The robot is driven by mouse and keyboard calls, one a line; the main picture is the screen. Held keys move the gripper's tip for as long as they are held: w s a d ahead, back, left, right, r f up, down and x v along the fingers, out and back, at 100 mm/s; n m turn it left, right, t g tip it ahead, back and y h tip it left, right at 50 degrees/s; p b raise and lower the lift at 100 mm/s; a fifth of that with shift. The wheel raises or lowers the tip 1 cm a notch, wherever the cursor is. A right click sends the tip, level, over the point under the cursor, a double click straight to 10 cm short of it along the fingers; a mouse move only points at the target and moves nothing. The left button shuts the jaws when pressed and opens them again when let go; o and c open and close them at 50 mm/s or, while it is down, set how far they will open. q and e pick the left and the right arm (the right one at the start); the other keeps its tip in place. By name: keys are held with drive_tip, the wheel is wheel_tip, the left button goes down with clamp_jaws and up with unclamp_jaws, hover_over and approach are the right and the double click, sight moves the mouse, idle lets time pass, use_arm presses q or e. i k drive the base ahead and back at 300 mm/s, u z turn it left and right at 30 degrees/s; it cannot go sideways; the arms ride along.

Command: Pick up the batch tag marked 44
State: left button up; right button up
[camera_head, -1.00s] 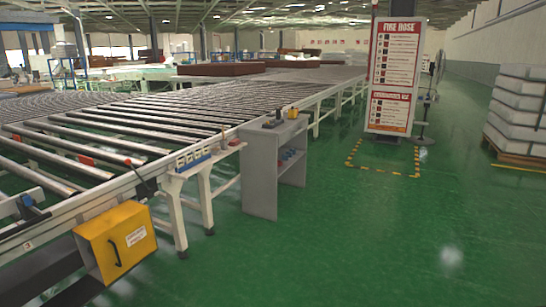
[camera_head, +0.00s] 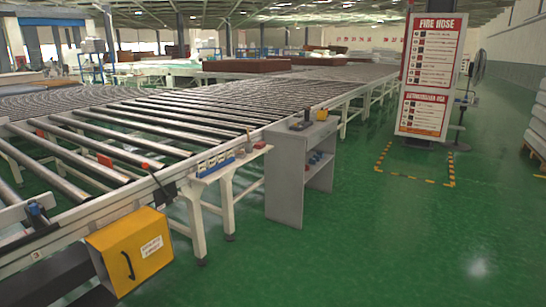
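No batch tag with a readable 44 shows in the head view. A small white bench (camera_head: 222,172) beside the roller conveyor carries a row of small blue and white items (camera_head: 216,163), too small to read. A grey shelf stand (camera_head: 286,178) next to it has a yellow item (camera_head: 321,115) and a dark item (camera_head: 301,125) on top, and small red and blue items on its inner shelf. Neither of my grippers is in view.
The roller conveyor (camera_head: 150,125) fills the left and middle. A yellow box (camera_head: 130,250) hangs at its near edge. A fire hose sign (camera_head: 428,75) stands at the right inside floor markings. White stacked goods (camera_head: 537,130) are at the right edge. Green floor (camera_head: 400,240) lies open at front right.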

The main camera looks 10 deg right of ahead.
sight(229, 152)
drive_tip(key=z, duration=0.15)
drive_tip(key=i, duration=0.95)
drive_tip(key=u, duration=0.3)
